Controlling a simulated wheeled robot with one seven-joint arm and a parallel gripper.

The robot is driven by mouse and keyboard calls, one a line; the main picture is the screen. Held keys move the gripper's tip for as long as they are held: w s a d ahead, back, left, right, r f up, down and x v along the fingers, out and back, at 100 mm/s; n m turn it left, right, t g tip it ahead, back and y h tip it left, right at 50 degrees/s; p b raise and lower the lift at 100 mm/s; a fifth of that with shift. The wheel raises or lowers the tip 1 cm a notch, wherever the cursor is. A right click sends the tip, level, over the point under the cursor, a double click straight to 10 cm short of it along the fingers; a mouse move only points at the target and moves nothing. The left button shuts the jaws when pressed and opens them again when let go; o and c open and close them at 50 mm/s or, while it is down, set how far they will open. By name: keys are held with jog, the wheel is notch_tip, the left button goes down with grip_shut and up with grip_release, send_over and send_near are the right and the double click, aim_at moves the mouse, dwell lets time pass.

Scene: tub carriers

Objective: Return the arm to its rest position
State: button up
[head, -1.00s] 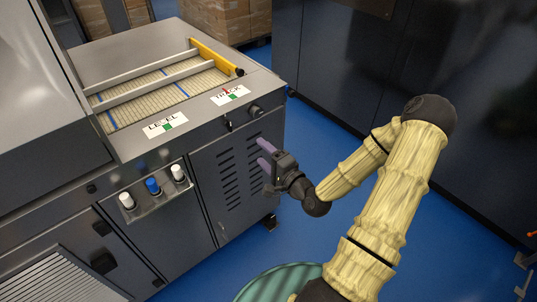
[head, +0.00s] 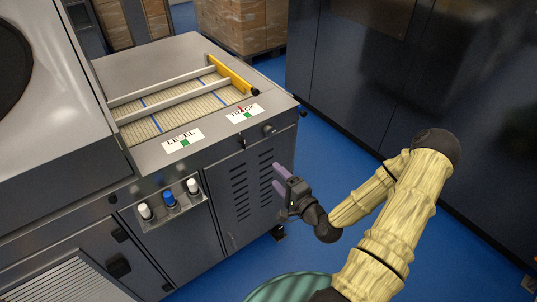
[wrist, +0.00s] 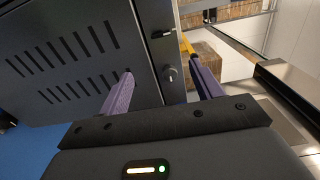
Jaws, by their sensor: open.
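My gripper (head: 279,179) is at the end of my bent arm, in front of the dark vented door of the machine (head: 245,190). Its two purple fingers are apart with nothing between them, and they also show in the wrist view (wrist: 160,88). In the wrist view the vented cabinet door (wrist: 70,60) and a round knob (wrist: 172,74) lie beyond the fingers. I cannot tell the exact gap between fingers and door.
The machine top carries a belt track (head: 180,105) with a yellow bar (head: 230,74) and LEVEL and TRACK labels. A panel holds white and blue knobs (head: 169,198). A green ribbed round thing (head: 290,288) stands below my arm. Dark cabinets (head: 400,75) line the right. Blue floor (head: 330,150) is clear between.

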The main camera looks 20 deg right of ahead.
jog(key=s+a+f+n+g+p, duration=0.1)
jog(key=a+f+n+g+p, duration=0.2)
jog(key=n+g, duration=0.45)
jog(key=s+a+r+n+g+h+p, duration=0.1)
jog(key=s+r+n+g+h, duration=0.1)
jog(key=s+r, duration=0.4)
jog(key=s+a+r+n+g+h+p, duration=0.2)
jog(key=s+r+n+g, duration=0.3)
jog(key=r, duration=0.7)
jog(key=shift+s+r+h, duration=0.35)
jog(key=shift+s+h, duration=0.2)
jog(key=shift+h, duration=0.25)
